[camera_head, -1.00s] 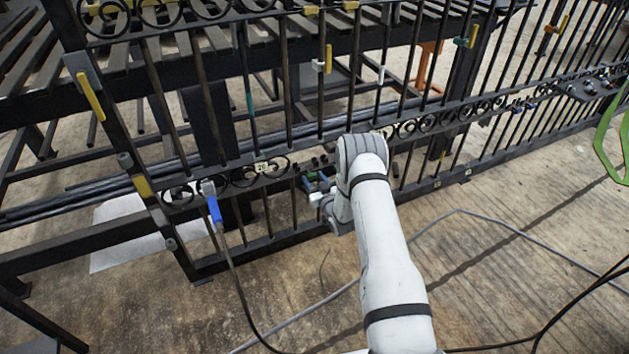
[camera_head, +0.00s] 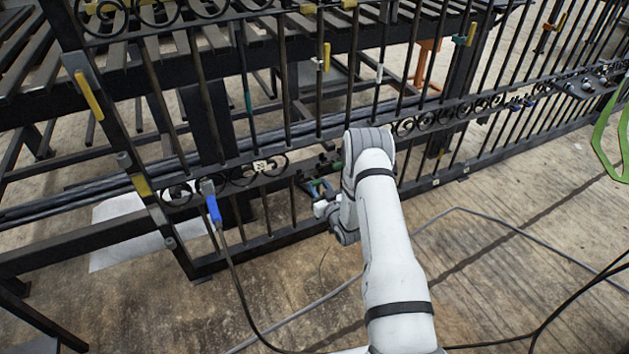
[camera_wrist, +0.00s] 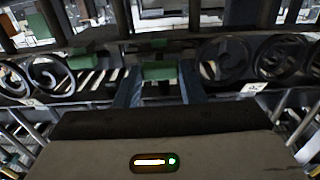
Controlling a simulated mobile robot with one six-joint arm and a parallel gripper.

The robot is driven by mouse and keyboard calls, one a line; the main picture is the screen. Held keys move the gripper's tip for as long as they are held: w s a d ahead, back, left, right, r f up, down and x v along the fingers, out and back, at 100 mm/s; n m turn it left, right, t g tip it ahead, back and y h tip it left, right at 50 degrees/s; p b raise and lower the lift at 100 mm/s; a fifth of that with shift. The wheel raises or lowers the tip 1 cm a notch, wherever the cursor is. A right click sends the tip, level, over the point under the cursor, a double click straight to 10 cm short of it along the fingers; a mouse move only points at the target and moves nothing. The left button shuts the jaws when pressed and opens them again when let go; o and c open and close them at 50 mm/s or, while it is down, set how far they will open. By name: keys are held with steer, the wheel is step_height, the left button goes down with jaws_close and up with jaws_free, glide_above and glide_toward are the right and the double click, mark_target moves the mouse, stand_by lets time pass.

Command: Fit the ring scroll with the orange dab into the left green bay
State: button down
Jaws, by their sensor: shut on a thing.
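My gripper (camera_head: 318,187) is low at the dark gate (camera_head: 250,155), by its lower scroll row. In the wrist view its two blue-grey fingers (camera_wrist: 161,85) point at the gate, with a small green block (camera_wrist: 160,70) filling the gap between their tips. I cannot tell whether this block belongs to a scroll or to a bay. No orange dab is distinguishable. The left green bay cannot be told for sure.
Upright bars cross the gate on both sides of my gripper. A white tag (camera_head: 262,165) marks the scroll row. A blue-handled tool (camera_head: 214,210) with a black cable hangs at the left.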

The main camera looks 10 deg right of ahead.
steer(key=shift+s, duration=0.3)
steer(key=c, duration=0.9)
jaws_free()
steer(key=shift+p+v, duration=0.8)
steer(key=shift+v, duration=3.15)
steer(key=shift+w, duration=0.1)
